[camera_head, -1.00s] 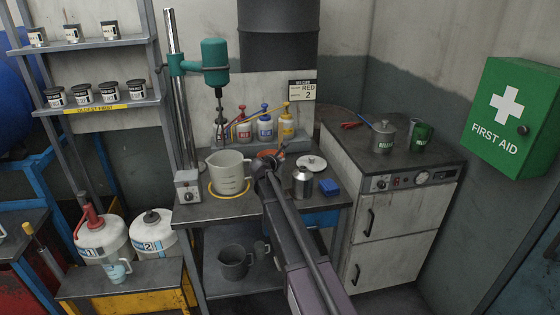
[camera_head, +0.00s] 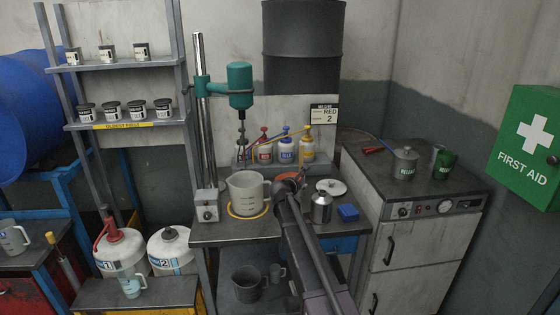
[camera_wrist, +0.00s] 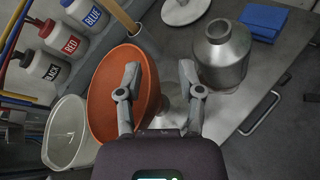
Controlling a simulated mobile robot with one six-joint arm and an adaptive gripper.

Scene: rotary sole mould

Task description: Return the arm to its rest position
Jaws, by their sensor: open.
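My gripper (camera_wrist: 160,88) is open and empty in the wrist view, its two fingers spread apart. Its left finger overlaps an orange-brown bowl (camera_wrist: 108,98) in the picture; I cannot tell if they touch. A metal bottle (camera_wrist: 222,58) is beyond the right finger. In the head view, my arm reaches up from the bottom over the workbench (camera_head: 215,231). Its end is between the white beaker (camera_head: 246,195) and the metal bottle (camera_head: 321,208); the fingers are hard to make out there.
A mixer (camera_head: 241,85) on a post stands over the bench. Pigment bottles (camera_head: 285,150) line its back. A blue cloth (camera_head: 348,212) and a lid (camera_head: 331,187) lie at right. A grey oven cabinet (camera_head: 425,235) stands further right, and shelves with small pots (camera_head: 137,108) at left.

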